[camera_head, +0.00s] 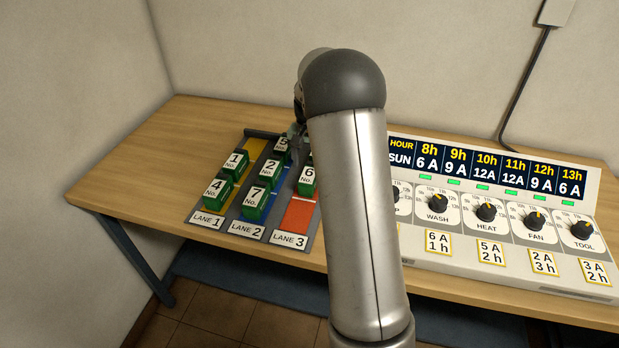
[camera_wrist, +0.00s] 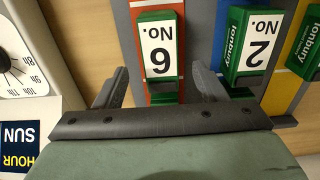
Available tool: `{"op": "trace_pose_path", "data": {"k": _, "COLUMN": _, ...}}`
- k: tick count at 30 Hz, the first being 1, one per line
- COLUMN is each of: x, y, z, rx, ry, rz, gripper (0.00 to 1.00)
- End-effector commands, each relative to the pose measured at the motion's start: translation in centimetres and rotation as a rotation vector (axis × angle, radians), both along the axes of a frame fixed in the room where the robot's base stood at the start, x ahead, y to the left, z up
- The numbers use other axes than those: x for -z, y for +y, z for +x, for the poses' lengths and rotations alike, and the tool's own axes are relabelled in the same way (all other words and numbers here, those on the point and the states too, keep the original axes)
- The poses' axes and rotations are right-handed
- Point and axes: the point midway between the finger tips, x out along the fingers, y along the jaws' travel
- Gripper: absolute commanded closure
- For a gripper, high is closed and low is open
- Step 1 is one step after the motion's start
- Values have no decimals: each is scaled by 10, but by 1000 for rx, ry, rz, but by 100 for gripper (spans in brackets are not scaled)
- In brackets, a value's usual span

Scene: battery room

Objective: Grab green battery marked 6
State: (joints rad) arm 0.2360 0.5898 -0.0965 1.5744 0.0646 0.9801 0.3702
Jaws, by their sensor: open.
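The green battery marked 6 (camera_head: 307,180) stands in lane 3 of the lane tray, partly hidden behind my arm in the head view. In the wrist view the battery marked 6 (camera_wrist: 162,52) has its white label upside down and lies between and beyond the fingertips. My gripper (camera_wrist: 162,86) is open, with one finger on each side of the lower end of this battery. Whether a finger touches it I cannot tell. In the head view my gripper is mostly hidden by my arm.
Green battery 2 (camera_head: 269,165) stands in lane 2, close to one finger in the wrist view (camera_wrist: 255,45). A control panel (camera_head: 440,205) with dials is right of the tray.

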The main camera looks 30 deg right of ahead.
Motion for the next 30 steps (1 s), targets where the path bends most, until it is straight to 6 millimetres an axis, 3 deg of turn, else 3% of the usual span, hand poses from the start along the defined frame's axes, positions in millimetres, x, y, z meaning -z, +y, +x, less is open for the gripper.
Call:
{"op": "trace_pose_path", "data": {"k": 10, "x": 45, "y": 3, "z": -3, "rx": 1, "ry": 4, "rz": 1, "gripper": 35}}
{"op": "trace_pose_path", "data": {"k": 19, "x": 52, "y": 3, "z": -3, "rx": 0, "ry": 0, "rz": 0, "gripper": 35}}
{"op": "trace_pose_path", "data": {"k": 20, "x": 51, "y": 3, "z": -3, "rx": 0, "ry": 0, "rz": 0, "gripper": 38}}
{"op": "trace_pose_path", "data": {"k": 24, "x": 51, "y": 3, "z": -3, "rx": 0, "ry": 0, "rz": 0, "gripper": 77}}
{"op": "trace_pose_path", "data": {"k": 27, "x": 51, "y": 3, "z": -3, "rx": 0, "ry": 0, "rz": 0, "gripper": 100}}
{"op": "trace_pose_path", "data": {"k": 30, "x": 50, "y": 3, "z": -2, "rx": 0, "ry": -2, "rz": -1, "gripper": 100}}
